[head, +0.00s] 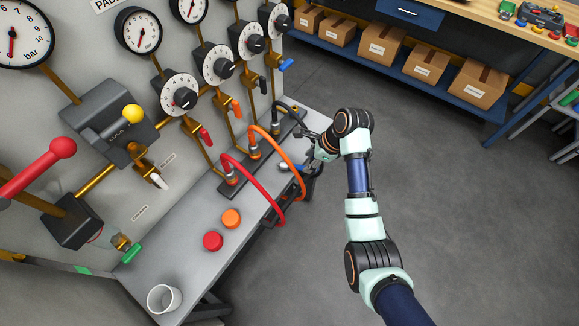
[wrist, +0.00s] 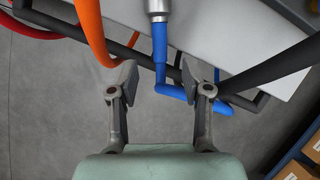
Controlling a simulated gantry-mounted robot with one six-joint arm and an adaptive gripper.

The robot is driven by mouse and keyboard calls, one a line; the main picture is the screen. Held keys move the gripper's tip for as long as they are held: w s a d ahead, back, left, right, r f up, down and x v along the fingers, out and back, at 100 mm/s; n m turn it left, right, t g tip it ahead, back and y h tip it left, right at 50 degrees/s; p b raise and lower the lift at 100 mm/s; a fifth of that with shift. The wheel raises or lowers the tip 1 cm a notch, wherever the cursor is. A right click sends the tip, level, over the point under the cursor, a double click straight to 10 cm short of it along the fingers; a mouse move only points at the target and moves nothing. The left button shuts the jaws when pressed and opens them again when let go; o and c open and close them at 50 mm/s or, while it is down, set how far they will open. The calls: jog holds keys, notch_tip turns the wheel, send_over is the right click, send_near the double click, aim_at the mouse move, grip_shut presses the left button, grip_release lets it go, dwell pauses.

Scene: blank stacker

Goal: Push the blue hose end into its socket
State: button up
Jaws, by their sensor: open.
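In the wrist view, the blue hose end (wrist: 160,55) runs down from a silver metal fitting (wrist: 158,8), and the hose bends right at the bottom. My gripper (wrist: 158,80) is open, with one finger on each side of the blue hose. The right finger crosses in front of the bent part; I cannot tell whether it touches. In the head view, my gripper (head: 304,134) is at the far end of the bench, and a bit of blue hose (head: 313,168) shows below it. I cannot make out the blue hose's socket.
A red hose (head: 250,180), an orange hose (head: 285,150) and a black hose (head: 283,106) arch from the bench fittings near my gripper. Gauges and valves cover the panel at left. The floor at right is clear.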

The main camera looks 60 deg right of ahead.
aim_at(302, 167)
jog(key=shift+f, duration=0.1)
jog(key=b+x, duration=0.2)
jog(key=x, duration=0.3)
jog(key=shift+w+f+b, duration=0.1)
jog(key=shift+f+b, duration=0.05)
jog(key=shift+b, duration=0.15)
grip_shut()
